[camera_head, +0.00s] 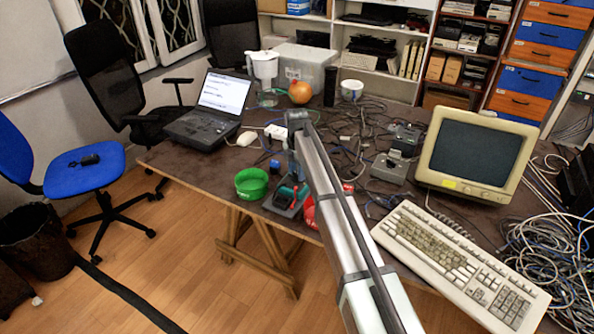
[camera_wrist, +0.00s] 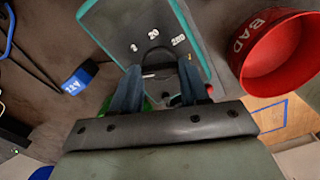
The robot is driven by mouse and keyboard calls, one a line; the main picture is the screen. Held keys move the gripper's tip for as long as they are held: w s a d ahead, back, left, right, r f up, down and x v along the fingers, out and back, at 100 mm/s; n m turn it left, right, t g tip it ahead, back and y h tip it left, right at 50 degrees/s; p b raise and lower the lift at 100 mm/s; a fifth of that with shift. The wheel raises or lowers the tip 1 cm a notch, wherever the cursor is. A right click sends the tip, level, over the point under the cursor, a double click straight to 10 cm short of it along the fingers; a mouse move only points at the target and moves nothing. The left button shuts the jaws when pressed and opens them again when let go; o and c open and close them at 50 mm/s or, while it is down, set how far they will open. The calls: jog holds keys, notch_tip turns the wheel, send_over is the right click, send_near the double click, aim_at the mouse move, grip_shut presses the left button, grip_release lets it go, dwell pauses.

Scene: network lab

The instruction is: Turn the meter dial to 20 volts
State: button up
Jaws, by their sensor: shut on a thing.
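The meter is a grey slab with a teal rim. It lies on the table by the front edge in the head view (camera_head: 283,198) and fills the top middle of the wrist view (camera_wrist: 150,22). White marks 2, 20 and 200 run in an arc on its face. The dark round dial (camera_wrist: 160,80) sits below the marks. My gripper (camera_wrist: 160,70) has its fingers on either side of the dial and is shut on it. A short pale line shows on the dial, but I cannot tell which mark it points to. My arm hides part of the meter in the head view.
A red bowl marked BAD (camera_wrist: 283,72) stands close right of the meter. A green bowl (camera_head: 251,184) stands to its left. A small blue block (camera_wrist: 77,80) lies nearby. A keyboard (camera_head: 450,262) and monitor (camera_head: 478,150) are to the right, with cables behind.

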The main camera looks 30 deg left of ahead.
jog(key=shift+m, duration=0.4)
jog(key=shift+c, duration=0.3)
jog(key=m, duration=1.7)
jog(key=shift+m, duration=0.4)
jog(key=o, duration=1.1)
jog(key=shift+c, duration=0.2)
